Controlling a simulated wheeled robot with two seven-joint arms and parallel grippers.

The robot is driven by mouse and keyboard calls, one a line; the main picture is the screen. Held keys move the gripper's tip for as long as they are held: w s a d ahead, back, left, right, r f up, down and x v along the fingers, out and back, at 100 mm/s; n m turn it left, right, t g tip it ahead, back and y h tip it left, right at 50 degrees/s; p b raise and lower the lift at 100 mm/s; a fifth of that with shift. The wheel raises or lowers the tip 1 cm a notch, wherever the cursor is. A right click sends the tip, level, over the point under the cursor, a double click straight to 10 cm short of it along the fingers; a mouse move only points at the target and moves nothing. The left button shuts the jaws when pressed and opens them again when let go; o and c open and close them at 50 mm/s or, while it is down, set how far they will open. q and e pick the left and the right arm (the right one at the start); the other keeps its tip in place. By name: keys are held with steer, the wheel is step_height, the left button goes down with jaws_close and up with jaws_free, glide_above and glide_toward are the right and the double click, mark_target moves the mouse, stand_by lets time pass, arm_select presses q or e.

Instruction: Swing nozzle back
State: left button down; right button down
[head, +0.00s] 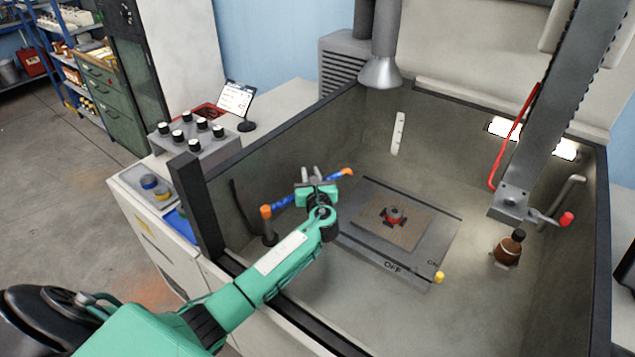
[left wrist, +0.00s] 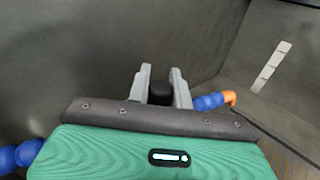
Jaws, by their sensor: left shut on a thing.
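The nozzle is a blue segmented hose with an orange tip (head: 346,172), passing beneath my left gripper and pointing right toward the plate. Its orange base end (head: 266,211) shows at the left, by a black stand. My left gripper (head: 311,174) is at the hose, shut on a dark piece that shows between its fingers in the left wrist view (left wrist: 160,93). In that view the blue hose and orange tip (left wrist: 230,97) come out to the right, and more blue hose (left wrist: 28,153) shows at lower left. My right gripper is not in view.
A brown bottle (head: 509,248) stands at right under a grey column (head: 560,100) with a red hose. Tank walls surround the work area.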

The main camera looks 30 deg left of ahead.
arm_select(q)
steer(key=shift+w+a+n+g+y, duration=0.2)
steer(key=shift+a+n+g+y, duration=0.35)
steer(key=shift+a, duration=0.2)
steer(key=shift+w+a+n+g+y, duration=0.15)
steer(key=shift+a+n+g+y, duration=0.35)
steer(key=shift+a, duration=0.2)
steer(key=c, duration=1.3)
jaws_free()
steer(key=shift+o, duration=0.2)
steer(key=b+v, duration=0.3)
steer(key=v, duration=1.1)
steer(key=shift+w, duration=0.1)
